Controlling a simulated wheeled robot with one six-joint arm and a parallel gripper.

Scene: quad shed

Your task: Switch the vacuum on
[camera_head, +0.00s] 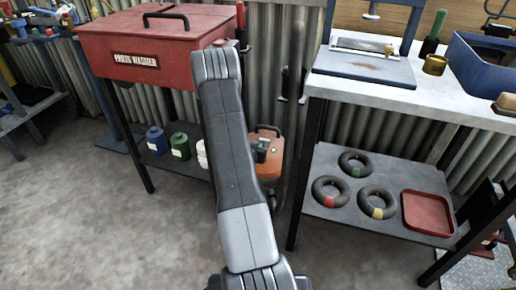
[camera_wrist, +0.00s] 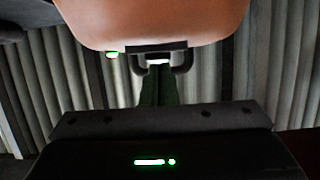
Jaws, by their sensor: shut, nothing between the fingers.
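The orange vacuum (camera_head: 268,172) stands on the floor by the corrugated wall, between the two benches and partly behind my arm. In the wrist view the vacuum's rounded orange body (camera_wrist: 160,22) fills the top, with a dark bracket-like part below its edge. A small bright green spot (camera_wrist: 112,55) shows at its lower left edge. My gripper (camera_wrist: 158,76) is shut and empty, its fingertips close to the dark part. I cannot tell whether they touch it. In the head view, my forearm hides much of the area around the gripper.
A red parts washer (camera_head: 150,40) stands at left, with several small containers on its lower shelf. At right is a workbench (camera_head: 440,98); its lower shelf (camera_head: 330,212) holds three rings and a red tray (camera_head: 428,213). A dark hose or post stands beside the vacuum. Open floor lies left.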

